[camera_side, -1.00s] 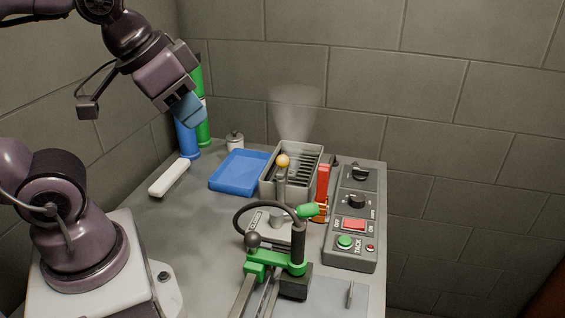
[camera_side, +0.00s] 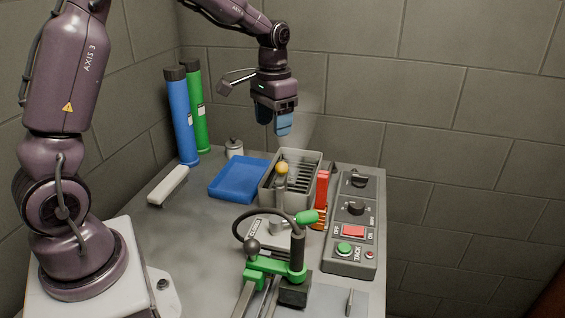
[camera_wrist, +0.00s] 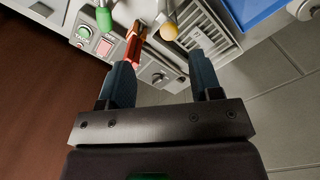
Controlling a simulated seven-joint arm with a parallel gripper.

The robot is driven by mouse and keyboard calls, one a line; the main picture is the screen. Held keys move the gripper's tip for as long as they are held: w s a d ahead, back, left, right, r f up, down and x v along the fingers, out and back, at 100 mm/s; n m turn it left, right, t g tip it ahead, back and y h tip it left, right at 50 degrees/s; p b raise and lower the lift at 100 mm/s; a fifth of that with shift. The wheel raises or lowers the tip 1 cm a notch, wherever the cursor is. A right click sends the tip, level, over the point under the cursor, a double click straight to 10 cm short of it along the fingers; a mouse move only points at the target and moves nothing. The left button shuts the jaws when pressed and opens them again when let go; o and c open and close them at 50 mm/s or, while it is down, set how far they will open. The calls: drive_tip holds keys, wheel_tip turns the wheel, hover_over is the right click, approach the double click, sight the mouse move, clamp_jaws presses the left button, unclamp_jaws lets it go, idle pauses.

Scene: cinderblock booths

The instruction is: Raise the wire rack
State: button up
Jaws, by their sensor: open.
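The wire rack (camera_side: 308,172) shows as dark parallel bars inside a grey open-topped box (camera_side: 264,192), with pale vapour above it. In the wrist view the barred rack (camera_wrist: 205,35) is seen upper right of centre. I cannot tell whether the knob joins the rack.
A green clamp fixture (camera_side: 275,265) with a cable is in front. A blue tray (camera_side: 238,178) lies left. Blue (camera_side: 180,120) and green (camera_side: 198,110) tubes stand behind.

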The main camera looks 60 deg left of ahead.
sight(283, 164)
drive_tip(key=shift+m, duration=0.6)
drive_tip(key=w+f, duration=0.1)
drive_tip(key=f, duration=0.3)
drive_tip(key=w+a+f, duration=0.1)
drive_tip(key=f, duration=0.3)
drive_tip(key=w+f, duration=0.1)
drive_tip(key=f, duration=0.3)
drive_tip(key=shift+a, duration=0.15)
drive_tip(key=shift+c, duration=0.4)
clamp_jaws()
drive_tip(key=shift+r, duration=2.55)
